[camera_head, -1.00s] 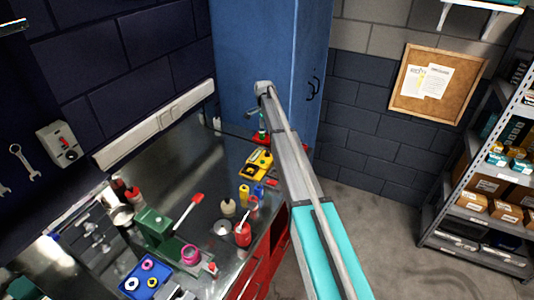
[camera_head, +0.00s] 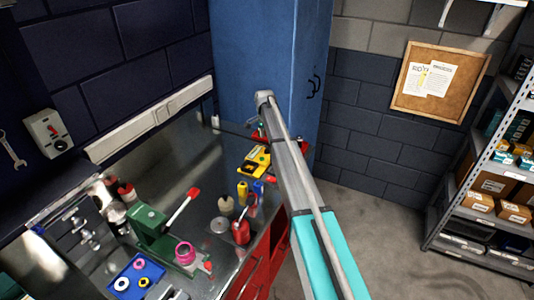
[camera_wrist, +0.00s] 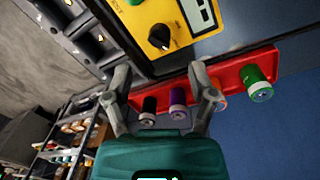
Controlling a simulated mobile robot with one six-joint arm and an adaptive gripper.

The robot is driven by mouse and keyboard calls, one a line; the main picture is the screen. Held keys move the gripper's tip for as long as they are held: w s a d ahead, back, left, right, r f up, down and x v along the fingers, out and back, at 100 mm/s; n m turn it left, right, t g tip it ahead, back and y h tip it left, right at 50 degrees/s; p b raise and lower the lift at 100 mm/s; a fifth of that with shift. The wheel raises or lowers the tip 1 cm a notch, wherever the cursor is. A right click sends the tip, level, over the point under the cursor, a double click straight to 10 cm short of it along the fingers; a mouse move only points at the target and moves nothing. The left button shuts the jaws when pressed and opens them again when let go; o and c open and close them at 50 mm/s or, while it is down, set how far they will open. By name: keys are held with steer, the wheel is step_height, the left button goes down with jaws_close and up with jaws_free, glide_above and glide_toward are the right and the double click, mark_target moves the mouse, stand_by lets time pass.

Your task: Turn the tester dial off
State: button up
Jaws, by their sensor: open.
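The tester is a yellow unit with a grey display (camera_wrist: 199,14); its black dial (camera_wrist: 160,37) shows near the top middle of the wrist view. A small pale mark shows on the dial, but I cannot tell which setting it points to. In the head view the yellow tester (camera_head: 256,160) lies on the bench by the blue cabinet. My gripper (camera_wrist: 158,72) is open and empty, its fingers spread just below the dial in the wrist picture, apart from it. In the head view my arm's end is above the bench's far end and the fingers are hard to make out.
A red tray (camera_wrist: 232,84) with several coloured cylinders lies beside the tester, close to my fingers. The blue cabinet (camera_head: 262,50) stands behind.

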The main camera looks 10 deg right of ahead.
mark_target(267, 149)
steer(key=shift+s+f+b, duration=0.15)
steer(key=shift+f+b, duration=2.65)
steer(key=shift+f, duration=0.3)
steer(key=shift+d, duration=0.1)
jaws_close()
steer(key=shift+n, duration=0.4)
steer(key=n, duration=1)
steer(key=shift+s+t, duration=0.1)
steer(key=shift+t, duration=0.3)
